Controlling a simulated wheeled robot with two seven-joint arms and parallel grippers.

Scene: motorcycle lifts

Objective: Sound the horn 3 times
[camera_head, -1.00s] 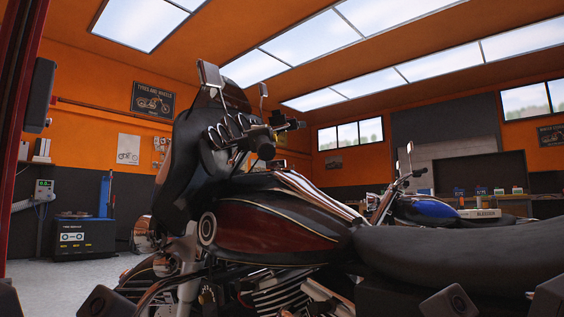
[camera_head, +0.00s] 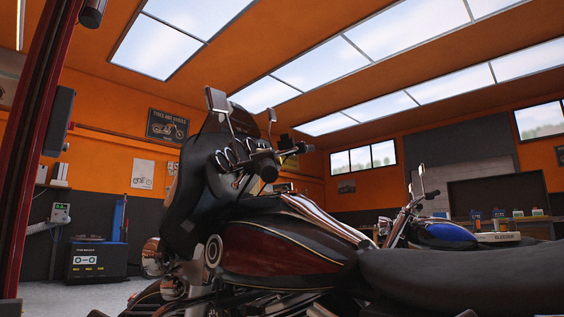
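A dark red and black motorcycle (camera_head: 275,252) stands close in front of me, its front end to the left and its black seat (camera_head: 460,278) to the right. Its handlebar (camera_head: 278,158) has a dark grip (camera_head: 265,168) on the near side, beside round gauges behind the black fairing (camera_head: 198,185). I cannot make out a horn button at this size. Neither of my grippers can be made out in view; small dark shapes at the bottom edge are too cut off to identify.
A second motorcycle with a blue tank (camera_head: 445,234) stands behind at the right. A dark tyre machine (camera_head: 97,259) stands at the back left. A red post (camera_head: 48,130) rises at the left edge. Grey floor shows at the lower left.

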